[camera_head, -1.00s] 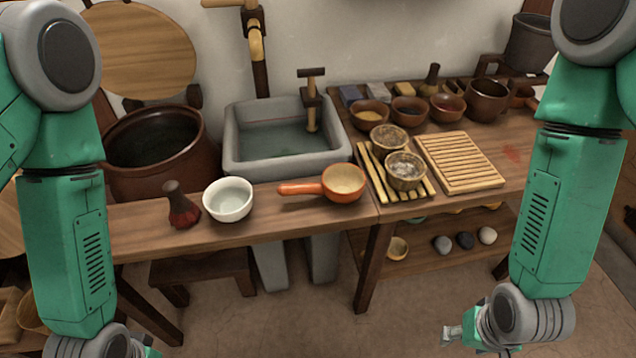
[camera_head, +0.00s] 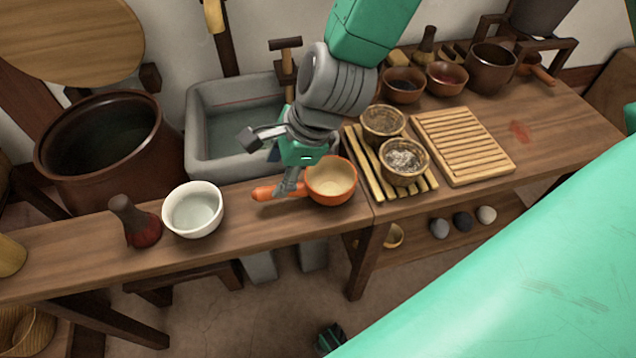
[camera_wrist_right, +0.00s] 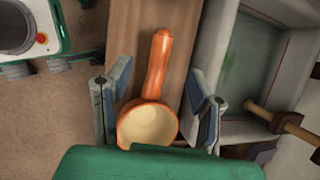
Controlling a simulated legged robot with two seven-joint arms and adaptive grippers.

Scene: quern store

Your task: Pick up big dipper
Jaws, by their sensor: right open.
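The big dipper, an orange pan-like dipper with a cream inside (camera_head: 331,183), sits on the wooden bench with its handle pointing left. My right gripper (camera_head: 270,160) is open above its handle side and partly covers the dipper. In the right wrist view the dipper (camera_wrist_right: 147,125) lies between the two spread fingers of the gripper (camera_wrist_right: 157,102), bowl nearest and handle pointing up the picture. Both fingers look apart from it; the height gap is hard to judge. My left gripper is not in view.
A white bowl (camera_head: 194,211) and a red-brown brush (camera_head: 135,222) stand left of the dipper. A stone sink (camera_head: 206,150) is behind. Two small bowls stand on a slatted rack (camera_head: 361,158) to the right, beside a slatted board (camera_head: 462,146).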

